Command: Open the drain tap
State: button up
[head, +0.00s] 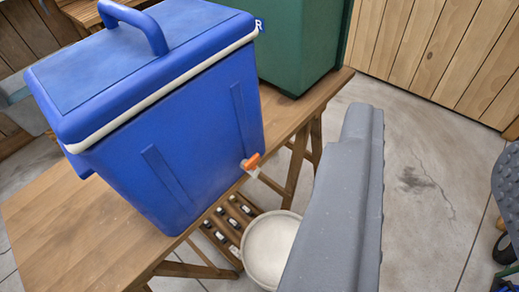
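The drain tap (251,163) has an orange handle and a pale spout. It sits low on the front of the blue cooler (190,130), near its right corner. The cooler stands on a wooden table, with its lid shut and its handle upright. My gripper (362,125) shows as a long grey shape to the right of the tap, apart from it in the picture. Its fingers cannot be made out, so I cannot tell whether it is open or shut. Nothing held is visible.
A pale round tub (270,248) stands below the table's front edge, partly hidden by my grey arm. A slatted rack (232,218) with bottles is under the table (85,240). A green container (298,45) stands behind the cooler.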

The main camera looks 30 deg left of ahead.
jog(key=shift+w+d, duration=0.3)
jog(key=shift+d, duration=0.05)
jog(key=o, duration=0.5)
jog(key=shift+o, duration=0.5)
jog(key=w+f+m+g+y+p, duration=0.1)
jog(key=w+f+m+g+p, duration=0.2)
jog(key=w+f, duration=0.4)
jog(key=shift+w+a+f+p, duration=0.15)
jog(key=shift+a+f+p, duration=0.1)
jog(key=shift+f+p, duration=0.3)
jog(key=m+g+y+p, duration=0.8)
jog(key=m+y+p, duration=0.4)
jog(key=m+p, duration=0.55)
send_near(254, 162)
jog(key=shift+m, duration=0.85)
jog(key=b+x, duration=0.3)
jog(key=x, duration=0.5)
jog(key=shift+a, duration=0.15)
jog(key=c, duration=1)
